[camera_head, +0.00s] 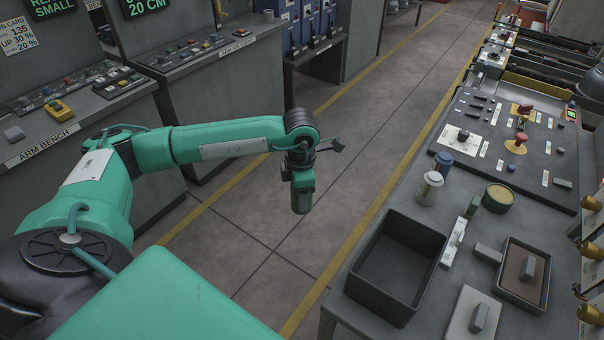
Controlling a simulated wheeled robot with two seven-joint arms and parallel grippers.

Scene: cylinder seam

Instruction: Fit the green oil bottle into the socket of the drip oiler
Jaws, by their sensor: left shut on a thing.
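My left arm reaches out from the left, and my left gripper (302,163) points down over the open floor aisle. It is shut on a dark green cylindrical thing, which looks like the green oil bottle (302,190) and hangs roughly upright below the jaws. Its upper part is hidden by the gripper. Brass-coloured fittings (590,250) stand in a row at the right edge, partly cut off. I cannot tell whether one is the drip oiler, and no socket shows clearly. The held thing is well apart from the right bench. My right gripper is not in view.
Another bench (40,145) stands at left. The aisle floor is clear.

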